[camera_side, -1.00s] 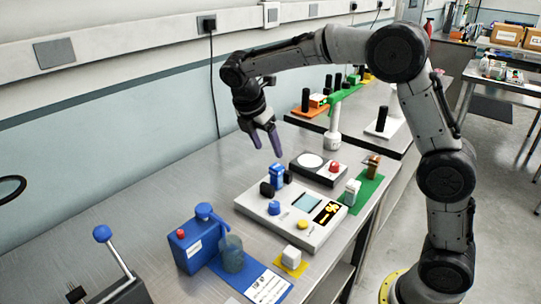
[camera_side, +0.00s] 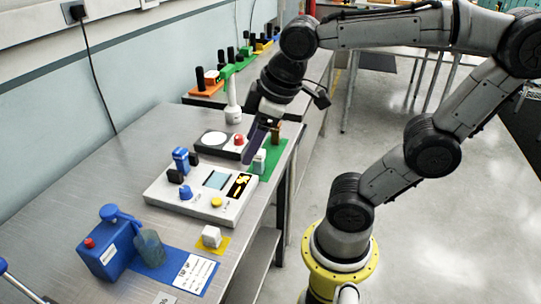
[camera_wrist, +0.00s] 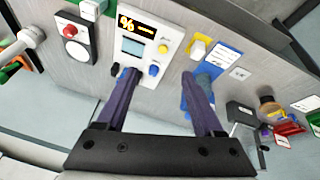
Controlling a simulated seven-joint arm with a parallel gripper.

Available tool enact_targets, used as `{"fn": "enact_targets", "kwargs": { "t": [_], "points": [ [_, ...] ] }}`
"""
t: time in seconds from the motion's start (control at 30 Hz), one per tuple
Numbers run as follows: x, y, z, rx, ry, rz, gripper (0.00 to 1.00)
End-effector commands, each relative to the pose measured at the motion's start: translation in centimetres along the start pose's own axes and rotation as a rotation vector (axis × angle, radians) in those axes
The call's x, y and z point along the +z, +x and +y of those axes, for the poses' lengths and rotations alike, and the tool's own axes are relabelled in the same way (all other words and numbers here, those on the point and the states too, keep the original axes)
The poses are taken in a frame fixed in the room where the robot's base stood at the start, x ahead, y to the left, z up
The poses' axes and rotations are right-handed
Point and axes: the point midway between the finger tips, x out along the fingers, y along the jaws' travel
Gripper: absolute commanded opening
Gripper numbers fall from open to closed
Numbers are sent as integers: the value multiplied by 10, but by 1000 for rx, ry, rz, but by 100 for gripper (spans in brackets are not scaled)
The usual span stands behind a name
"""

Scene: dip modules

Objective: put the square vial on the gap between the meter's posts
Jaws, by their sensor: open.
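The white meter (camera_side: 215,212) lies on the bench with a screen, a blue knob and a yellow knob. It also shows in the wrist view (camera_wrist: 137,72). My gripper (camera_side: 250,158) is open and empty, pointing down near this vial in the side view. In the wrist view my spread fingers (camera_wrist: 160,74) partly cover the meter's post end.
A pad with a red button (camera_side: 224,144) stands behind the meter. A white block (camera_side: 211,236) sits on a yellow mat. A blue dispenser (camera_side: 103,255) and a grey-blue container (camera_side: 150,248) stand at front left. Bare bench lies left of the meter.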

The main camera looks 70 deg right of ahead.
Motion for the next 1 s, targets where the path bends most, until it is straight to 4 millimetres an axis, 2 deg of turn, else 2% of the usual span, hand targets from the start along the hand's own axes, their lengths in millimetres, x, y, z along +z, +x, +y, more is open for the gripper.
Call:
{"fn": "enact_targets", "kwargs": {
  "t": [0.03, 0.1, 0.27, 1.0],
  "points": [
    [13, 0, -6, -6, 74, 31, 69],
    [26, 1, -13, -17, 165, 61, 69],
    [40, 4, -20, -33, 275, 96, 69],
    [41, 5, -21, -35, 285, 96, 69]
  ]
}}
